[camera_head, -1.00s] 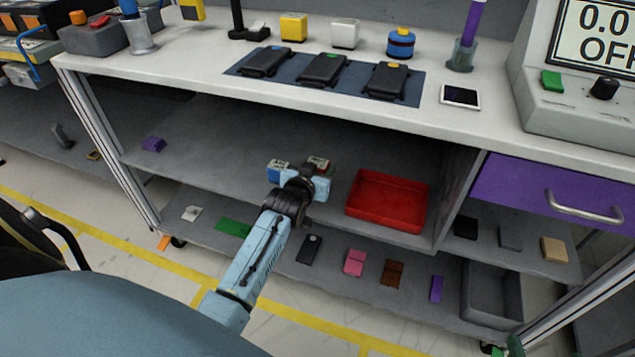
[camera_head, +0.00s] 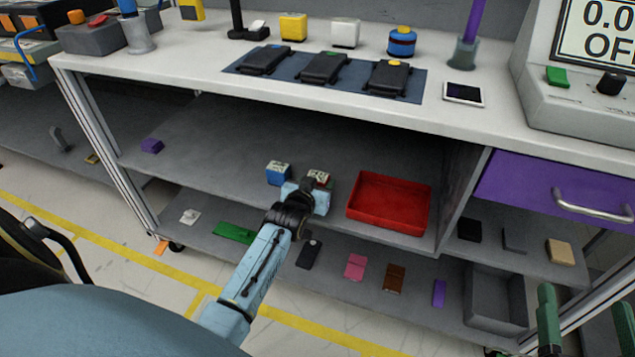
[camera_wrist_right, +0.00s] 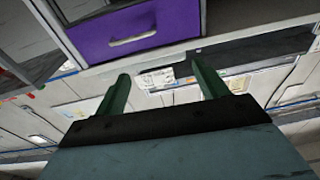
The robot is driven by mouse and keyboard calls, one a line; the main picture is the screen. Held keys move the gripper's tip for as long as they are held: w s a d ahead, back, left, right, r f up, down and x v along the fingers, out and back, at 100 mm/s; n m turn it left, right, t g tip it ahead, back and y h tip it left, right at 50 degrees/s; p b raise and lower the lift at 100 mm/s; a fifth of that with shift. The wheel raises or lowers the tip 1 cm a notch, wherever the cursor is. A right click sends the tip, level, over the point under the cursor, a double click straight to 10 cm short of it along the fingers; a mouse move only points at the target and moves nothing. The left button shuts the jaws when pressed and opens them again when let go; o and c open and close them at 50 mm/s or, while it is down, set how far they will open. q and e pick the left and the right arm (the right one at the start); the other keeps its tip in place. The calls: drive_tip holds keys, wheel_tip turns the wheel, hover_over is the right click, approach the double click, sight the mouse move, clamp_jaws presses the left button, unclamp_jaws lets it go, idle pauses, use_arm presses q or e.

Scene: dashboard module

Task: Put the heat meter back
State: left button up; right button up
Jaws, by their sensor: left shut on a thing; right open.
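My left gripper (camera_head: 308,192) reaches over the upper shelf under the worktop. A similar blue block with a pale display top (camera_head: 278,173) stands just left of the gripper on the shelf. Whether the held block touches the shelf I cannot tell. My right gripper (camera_wrist_right: 163,85) is open and empty in the right wrist view; its green fingers show at the lower right of the head view (camera_head: 585,318).
A red tray (camera_head: 353,208) stands right of the left gripper on the shelf. A purple drawer (camera_head: 540,187) with a metal handle is at the right. A purple block (camera_head: 152,146) lies at the shelf's left, with clear shelf between. Several small items lie on the lower shelf.

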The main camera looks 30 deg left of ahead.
use_arm(q)
drive_tip(key=o, duration=1.1)
use_arm(e)
drive_tip(key=shift+r, duration=0.1)
